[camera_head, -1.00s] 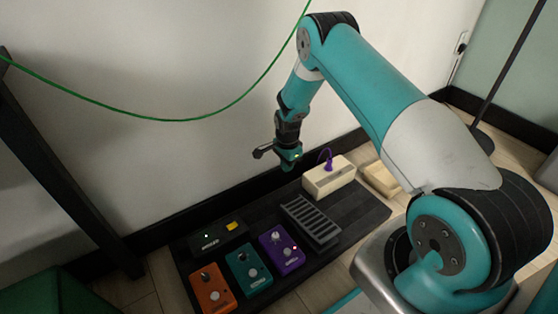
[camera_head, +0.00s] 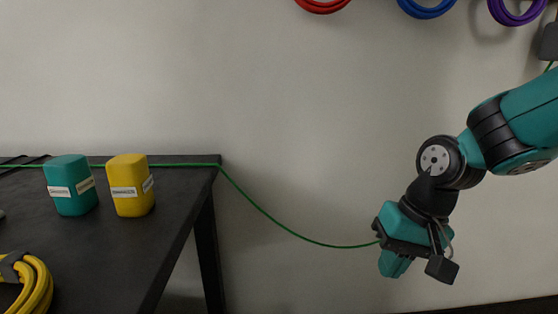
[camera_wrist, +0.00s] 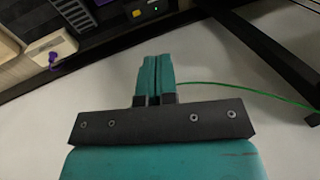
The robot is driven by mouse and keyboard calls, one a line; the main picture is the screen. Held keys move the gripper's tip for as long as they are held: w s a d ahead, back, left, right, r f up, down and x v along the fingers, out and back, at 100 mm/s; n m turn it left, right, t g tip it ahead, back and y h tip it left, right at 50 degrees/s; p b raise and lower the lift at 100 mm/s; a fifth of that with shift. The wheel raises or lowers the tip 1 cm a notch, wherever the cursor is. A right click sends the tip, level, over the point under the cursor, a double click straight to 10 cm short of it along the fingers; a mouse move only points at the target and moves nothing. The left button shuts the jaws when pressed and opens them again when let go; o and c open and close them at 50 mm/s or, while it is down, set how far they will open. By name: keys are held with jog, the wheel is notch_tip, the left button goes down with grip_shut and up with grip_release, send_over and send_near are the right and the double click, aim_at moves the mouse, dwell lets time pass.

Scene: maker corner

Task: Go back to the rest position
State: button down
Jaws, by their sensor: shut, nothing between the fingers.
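My gripper (camera_head: 394,264) hangs at the right in the head view, in front of the bare wall and apart from the table. In the wrist view its two teal fingers (camera_wrist: 155,75) lie closed together with nothing between them. A green cable (camera_head: 275,220) runs from the table's far edge, sags, and passes out of sight behind my gripper. It also shows in the wrist view (camera_wrist: 240,93), to the right of the fingers.
A black table (camera_head: 175,190) at the left bears a teal block (camera_head: 72,190), a yellow block (camera_head: 130,190) and a yellow cable coil (camera_head: 38,290). Red (camera_head: 322,5), blue (camera_head: 427,9) and purple (camera_head: 515,12) coils hang high. The wrist view shows a white box with purple plug (camera_wrist: 50,50).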

jog(key=s+a+r+n+p, duration=0.1)
jog(key=s+r+n, duration=0.15)
jog(key=s, duration=0.25)
jog(key=s+a+r+n+y, duration=0.1)
jog(key=s+r+n, duration=0.15)
jog(key=s, duration=0.25)
jog(key=s+a+r+n+p, duration=0.1)
jog(key=s+r+n, duration=0.15)
jog(key=s, duration=0.35)
notch_tip(320, 180, up, 37)
jog(key=w+p, duration=0.1)
jog(key=p, duration=3.6)
jog(key=shift+p, duration=0.3)
jog(key=shift+d+f, duration=0.15)
jog(key=shift+d, duration=0.05)
